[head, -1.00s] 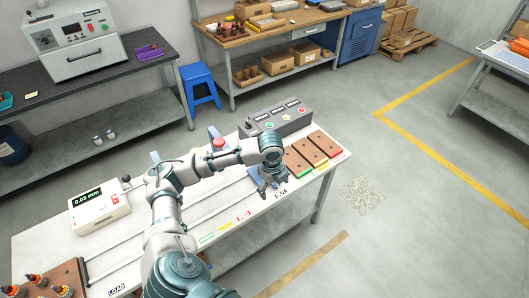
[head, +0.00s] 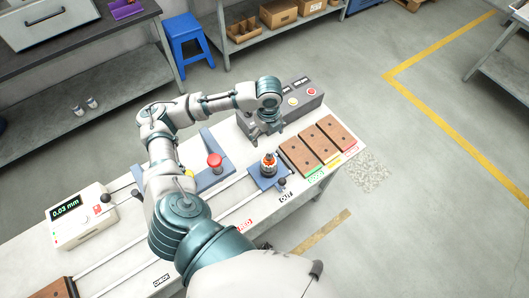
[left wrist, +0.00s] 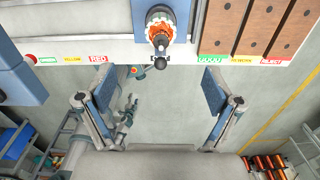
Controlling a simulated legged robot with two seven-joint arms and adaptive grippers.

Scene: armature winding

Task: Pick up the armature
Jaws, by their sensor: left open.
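The armature (head: 268,165), with an orange winding and a dark top, stands upright on a blue carriage (head: 256,181) at the OUT end of the white table. In the left wrist view the armature (left wrist: 160,30) shows at the top middle, ahead of the fingers and not between them. My left gripper (head: 264,131) is just behind the armature in the head view, apart from it. In the left wrist view its two blue-padded fingers (left wrist: 158,92) are wide apart with nothing between them. My right gripper is not in view.
Brown trays (head: 317,144) with green, yellow and red labels lie right of the armature. A grey control box (head: 300,97) stands behind. A red button (head: 215,160) and a gauge reading 0.03 mm (head: 80,214) are to the left. Floor is clear beyond the table's right end.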

